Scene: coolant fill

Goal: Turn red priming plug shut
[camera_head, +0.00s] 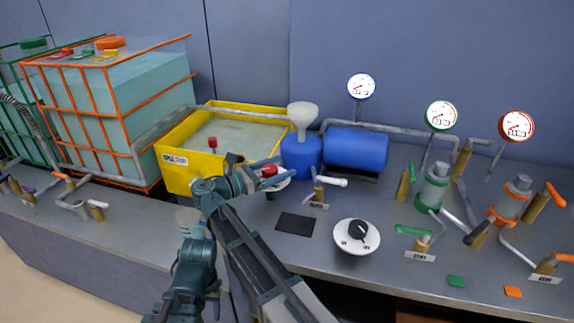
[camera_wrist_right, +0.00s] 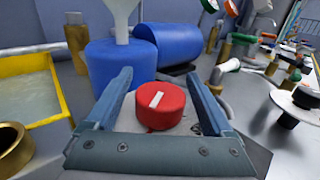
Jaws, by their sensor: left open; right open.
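The red priming plug (camera_head: 269,170) is a round knob on a pale base in front of the blue pump. In the right wrist view the plug (camera_wrist_right: 160,106) sits between the two fingers, with a white bar mark slanting on its top. My right gripper (camera_head: 262,177) is open, with a finger on either side of the plug. In the right wrist view, gaps show between the plug and the fingers (camera_wrist_right: 162,92); whether either touches is unclear. My left gripper (camera_head: 192,240) is low at the left, away from the plug; its fingers are hard to make out.
A yellow spill basin (camera_head: 180,172) stands left of the plug. A blue funnel pot (camera_head: 301,155) and blue cylinder (camera_head: 356,150) stand behind it. A small valve with a white handle (camera_head: 329,182) is close at right. A dial (camera_head: 357,238) and dark pad (camera_head: 295,224) lie in front.

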